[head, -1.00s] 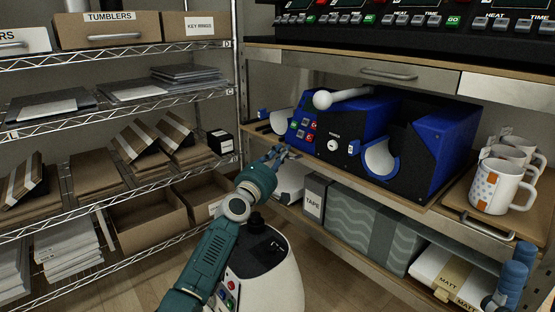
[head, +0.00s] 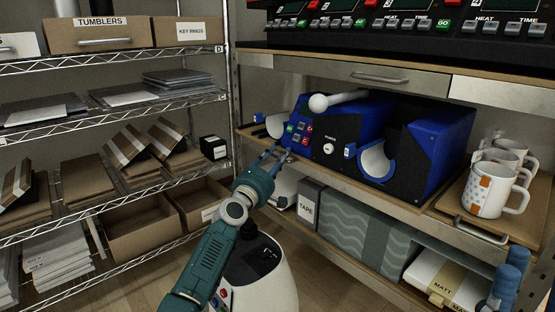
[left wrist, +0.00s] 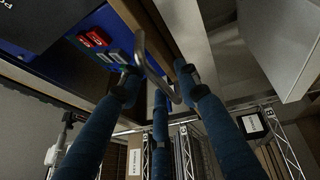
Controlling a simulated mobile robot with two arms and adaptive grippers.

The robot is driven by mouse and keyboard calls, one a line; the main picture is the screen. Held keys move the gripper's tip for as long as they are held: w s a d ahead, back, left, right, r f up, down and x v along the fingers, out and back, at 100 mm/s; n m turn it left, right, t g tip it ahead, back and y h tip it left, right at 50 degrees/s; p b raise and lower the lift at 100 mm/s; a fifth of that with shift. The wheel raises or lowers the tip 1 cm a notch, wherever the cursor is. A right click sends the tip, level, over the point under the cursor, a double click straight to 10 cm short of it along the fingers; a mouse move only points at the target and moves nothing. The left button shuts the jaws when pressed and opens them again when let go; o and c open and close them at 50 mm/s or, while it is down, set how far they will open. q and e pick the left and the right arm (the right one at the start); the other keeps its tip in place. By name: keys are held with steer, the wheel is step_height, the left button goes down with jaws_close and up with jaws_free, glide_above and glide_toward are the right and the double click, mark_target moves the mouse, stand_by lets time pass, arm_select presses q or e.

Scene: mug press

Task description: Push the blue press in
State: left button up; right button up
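The blue press (head: 448,140) stands on a wooden board (head: 400,196) in the shelf unit, its dark front panel and curved silver part facing me. A white-knobbed lever lies across its top. My left gripper (head: 272,157) is at the front left corner of the press, by the board's edge. In the left wrist view my left gripper (left wrist: 158,82) has its fingers spread, with a curved metal handle (left wrist: 150,62) between them. The press's blue side (left wrist: 95,55) shows above. Blue fingers of my right gripper (head: 511,280) show at the lower right, partly cut off.
White mugs (head: 492,188) stand on a board with a metal handle to the right of the press. A tape box (head: 307,205) and a wavy-patterned box (head: 355,232) sit on the shelf below. Wire shelves (head: 110,185) with cartons fill the left.

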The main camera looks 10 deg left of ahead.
arm_select(q)
steer(key=shift+s, duration=0.1)
steer(key=v, duration=1.1)
steer(key=shift+s, duration=0.35)
steer(key=shift+a+f, duration=0.15)
